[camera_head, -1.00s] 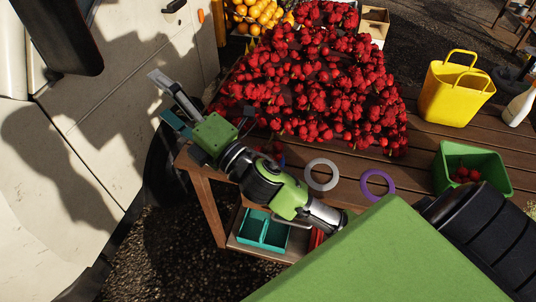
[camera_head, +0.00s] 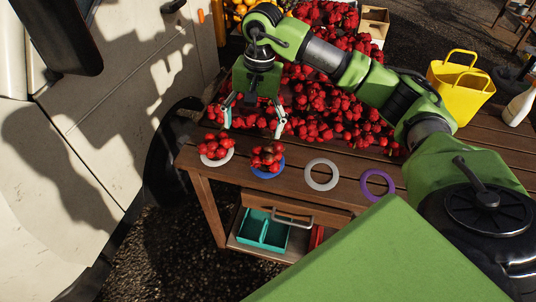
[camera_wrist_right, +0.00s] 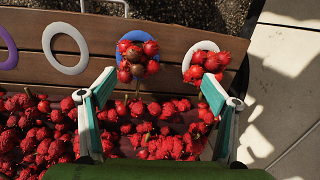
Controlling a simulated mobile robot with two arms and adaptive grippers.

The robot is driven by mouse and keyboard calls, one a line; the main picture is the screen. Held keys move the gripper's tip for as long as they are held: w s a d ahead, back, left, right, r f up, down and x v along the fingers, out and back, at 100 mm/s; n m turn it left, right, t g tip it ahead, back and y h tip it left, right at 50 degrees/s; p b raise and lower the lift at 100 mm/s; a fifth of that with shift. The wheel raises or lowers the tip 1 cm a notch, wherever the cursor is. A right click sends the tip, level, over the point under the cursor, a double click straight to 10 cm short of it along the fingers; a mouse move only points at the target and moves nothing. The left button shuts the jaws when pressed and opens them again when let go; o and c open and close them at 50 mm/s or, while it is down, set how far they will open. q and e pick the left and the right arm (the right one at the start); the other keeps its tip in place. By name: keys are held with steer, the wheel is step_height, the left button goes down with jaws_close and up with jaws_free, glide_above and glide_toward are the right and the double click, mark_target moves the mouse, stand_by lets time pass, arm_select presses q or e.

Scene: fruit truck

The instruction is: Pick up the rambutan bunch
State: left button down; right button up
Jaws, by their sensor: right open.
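My right gripper (camera_head: 253,122) is open, its two fingers spread over the front edge of the big red rambutan pile (camera_head: 345,125). Nothing is between its fingers. A rambutan bunch (camera_head: 266,157) lies on a blue ring (camera_head: 268,174) just in front of the gripper. Another bunch (camera_head: 214,148) lies on a white ring (camera_head: 229,157) to its left. In the right wrist view the open fingers (camera_wrist_right: 157,82) frame the pile (camera_wrist_right: 140,140), with the blue-ring bunch (camera_wrist_right: 138,58) ahead between them and the white-ring bunch (camera_wrist_right: 207,62) near the right finger. My left gripper is not seen.
A bare grey ring (camera_head: 322,174) and a purple ring (camera_head: 377,184) lie on the wooden table (camera_head: 345,162). A yellow basket (camera_head: 455,95) stands at the right. A teal tray (camera_head: 262,231) sits on the lower shelf. The white vehicle (camera_head: 95,140) is at the left.

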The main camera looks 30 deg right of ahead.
mark_target(267, 145)
steer(key=shift+h, duration=0.7)
steer(key=d+f, duration=0.1)
steer(key=f, duration=0.1)
steer(key=d+f+p, duration=0.1)
steer(key=f, duration=0.1)
steer(key=d+f, duration=0.1)
steer(key=f, duration=0.1)
steer(key=shift+s+d+f+p, duration=0.25)
steer(key=shift+d+f+p, duration=0.05)
steer(key=shift+d+p, duration=0.05)
steer(key=shift+f, duration=0.55)
steer(key=shift+f+p, duration=0.3)
steer(key=shift+p, duration=0.15)
steer(key=f, duration=0.2)
steer(key=f+p, duration=0.1)
steer(key=shift+w+d+f, duration=0.15)
steer(key=shift+d+f, duration=0.05)
steer(key=shift+f, duration=0.55)
steer(key=shift+c, duration=0.5)
steer(key=c, duration=0.9)
